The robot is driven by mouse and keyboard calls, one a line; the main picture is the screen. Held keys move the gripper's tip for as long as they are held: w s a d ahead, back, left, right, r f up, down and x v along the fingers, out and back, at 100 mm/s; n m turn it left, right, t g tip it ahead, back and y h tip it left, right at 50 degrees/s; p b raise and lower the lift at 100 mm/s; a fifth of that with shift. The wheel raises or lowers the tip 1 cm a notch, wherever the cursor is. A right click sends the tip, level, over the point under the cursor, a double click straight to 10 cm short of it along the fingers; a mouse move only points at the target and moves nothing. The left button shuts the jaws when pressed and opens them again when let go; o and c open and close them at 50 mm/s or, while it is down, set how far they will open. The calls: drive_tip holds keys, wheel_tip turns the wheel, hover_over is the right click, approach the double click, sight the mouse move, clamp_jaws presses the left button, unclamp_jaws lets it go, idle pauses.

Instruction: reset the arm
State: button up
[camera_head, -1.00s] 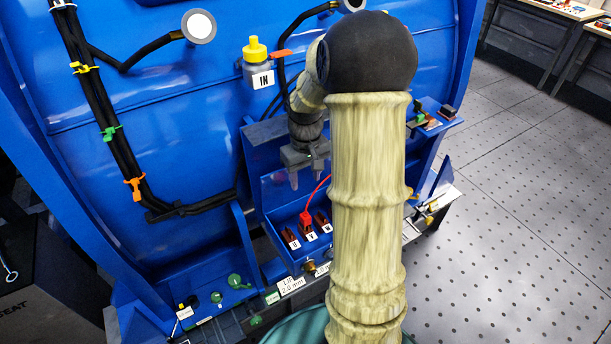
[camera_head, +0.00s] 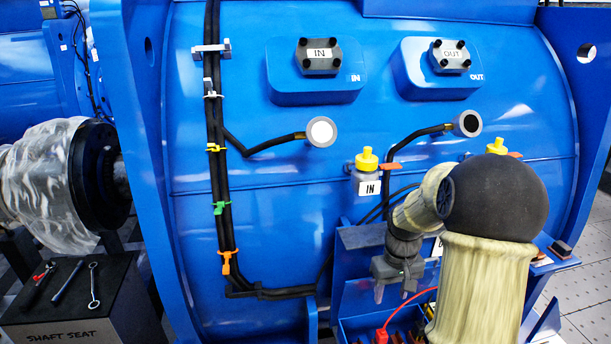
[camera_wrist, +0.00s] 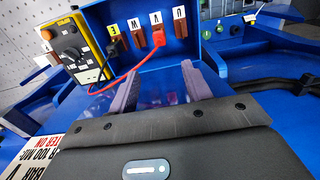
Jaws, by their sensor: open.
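My gripper (camera_head: 393,291) hangs fingers down in front of the blue motor housing (camera_head: 280,170), above the blue terminal box with the red clip. In the wrist view my gripper (camera_wrist: 158,82) shows its two fingers apart with nothing between them. A red clip (camera_wrist: 153,37) with a red lead sits on the terminal marked V. The same red clip (camera_head: 381,336) shows at the bottom edge of the head view. My forearm covers part of the box and its right side in the head view.
A yellow meter (camera_wrist: 66,47) stands by the box, left of the terminals in the wrist view. Black cables (camera_head: 218,170) run down the housing. Tools lie on the shaft seat stand (camera_head: 70,310) at left.

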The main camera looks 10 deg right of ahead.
drive_tip(key=s+a+r+t, duration=0.1)
drive_tip(key=s+a+t, duration=0.1)
drive_tip(key=s+a, duration=1)
drive_tip(key=shift+s+a+r+t, duration=0.15)
drive_tip(key=shift+a+r+t, duration=0.2)
drive_tip(key=shift+a, duration=0.35)
